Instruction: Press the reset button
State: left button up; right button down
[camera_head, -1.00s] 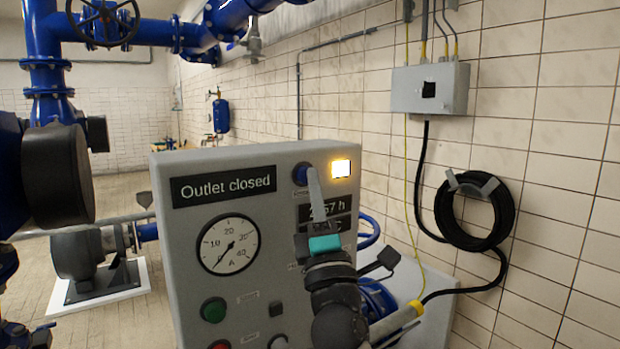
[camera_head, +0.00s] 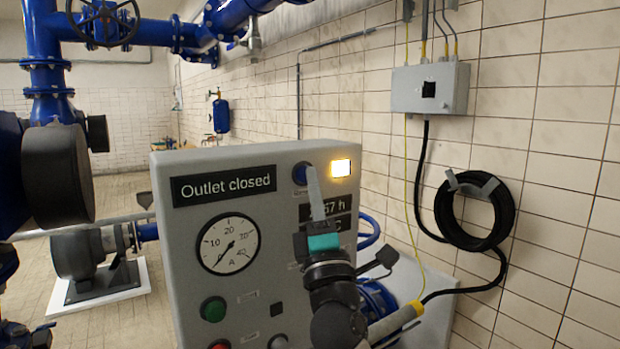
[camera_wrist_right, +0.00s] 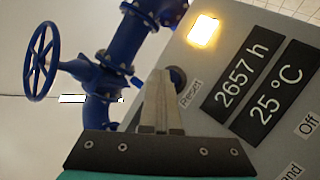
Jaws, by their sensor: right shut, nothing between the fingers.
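The reset button is a round blue button (camera_head: 299,173) near the top right of the grey control panel (camera_head: 285,235). In the right wrist view the blue button (camera_wrist_right: 178,76) is partly hidden behind my fingers, with the "Reset" label (camera_wrist_right: 190,94) beside it. My right gripper (camera_head: 311,168) is shut and empty, its fingertips at the button's right edge in the head view. In the right wrist view the shut fingers (camera_wrist_right: 160,76) point towards the button. I cannot tell whether they touch it. My left gripper is not in view.
A lit yellow-white lamp (camera_head: 341,168) is right of the button. The panel also has an "Outlet closed" display (camera_head: 223,186), a gauge (camera_head: 230,244), a green button (camera_head: 214,309) and readouts partly hidden by my gripper. A cable coil (camera_head: 505,215) hangs on the right wall.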

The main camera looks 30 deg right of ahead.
jog(key=shift+w, duration=0.35)
jog(key=shift+s+h, duration=0.1)
jog(key=shift+h, duration=0.2)
jog(key=shift+s, duration=0.35)
jog(key=s, duration=0.2)
jog(key=s+p, duration=0.1)
jog(key=s, duration=0.3)
jog(key=shift+d, duration=0.25)
dwell(0.6)
